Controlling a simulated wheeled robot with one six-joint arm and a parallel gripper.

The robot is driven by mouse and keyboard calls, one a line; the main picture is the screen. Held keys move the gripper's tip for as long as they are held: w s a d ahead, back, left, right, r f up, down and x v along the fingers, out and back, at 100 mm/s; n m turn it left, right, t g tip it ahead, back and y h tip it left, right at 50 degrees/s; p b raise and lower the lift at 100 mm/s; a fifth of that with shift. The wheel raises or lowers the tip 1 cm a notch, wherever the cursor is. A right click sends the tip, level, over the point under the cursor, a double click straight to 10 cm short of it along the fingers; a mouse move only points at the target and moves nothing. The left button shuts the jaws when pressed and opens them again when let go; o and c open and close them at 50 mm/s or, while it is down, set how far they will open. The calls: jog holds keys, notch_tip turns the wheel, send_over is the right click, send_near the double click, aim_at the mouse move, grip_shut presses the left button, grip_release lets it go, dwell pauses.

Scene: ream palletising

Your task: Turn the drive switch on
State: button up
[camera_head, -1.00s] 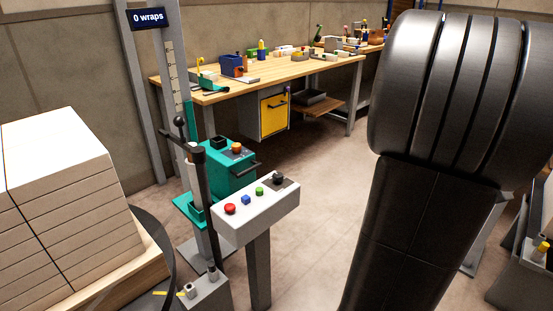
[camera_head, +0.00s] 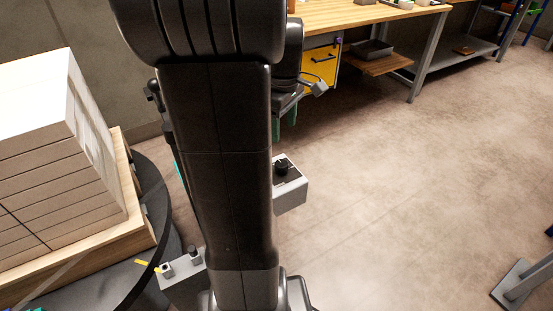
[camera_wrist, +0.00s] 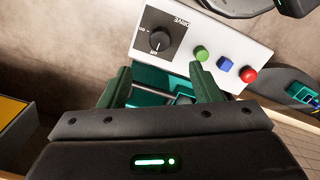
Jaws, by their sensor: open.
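The drive switch is a black rotary knob (camera_wrist: 159,40) on a dark plate lettered DRIVE, at one end of the white control box. It also shows in the head view (camera_head: 283,168), at the box's right end. The lettering is upside down in the wrist view, and I cannot tell surely which mark the knob points to. My gripper (camera_wrist: 162,80) is open and empty, its two green fingers apart. In the wrist view the knob lies beyond the fingertips, untouched. In the head view the fingers (camera_head: 285,122) are above and behind the box, partly hidden by my arm.
Green (camera_wrist: 201,53), blue (camera_wrist: 225,64) and red (camera_wrist: 248,75) buttons sit beside the knob. A ream stack (camera_head: 45,165) stands on a pallet (camera_head: 133,205) at left.

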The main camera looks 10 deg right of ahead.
notch_tip(320, 180, down, 12)
jog(key=b, duration=0.3)
jog(key=shift+a+f, duration=0.1)
jog(key=c, duration=1)
